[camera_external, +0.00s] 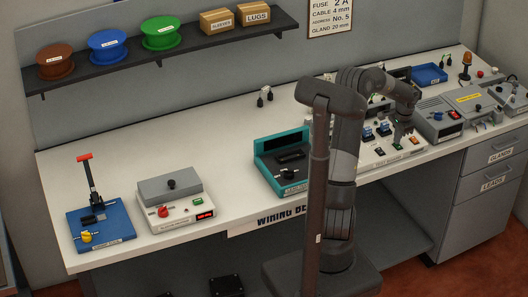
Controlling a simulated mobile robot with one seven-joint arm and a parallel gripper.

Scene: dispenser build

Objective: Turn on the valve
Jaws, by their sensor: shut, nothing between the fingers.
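No part in view can be clearly told as the valve. A yellow knob (86,237) sits at the front of a blue-based press (112,229) with a red-topped upright lever at the far left. A red knob (163,211) is on a white box with a grey lid (170,186) and a red display. My gripper (398,142) is small in view, shut and empty, pointing down over a pale panel (381,160) with several small switches. It is far right of the yellow and red knobs. Whether it touches the panel is unclear, and my arm hides part of the panel.
A teal device (270,150) with a black knob stands left of my column. Grey boxes (437,117), a blue tray (429,74) and an amber beacon (466,62) crowd the right end. A shelf (150,58) holds spools and boxes. The bench (232,170) is clear between white box and teal device.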

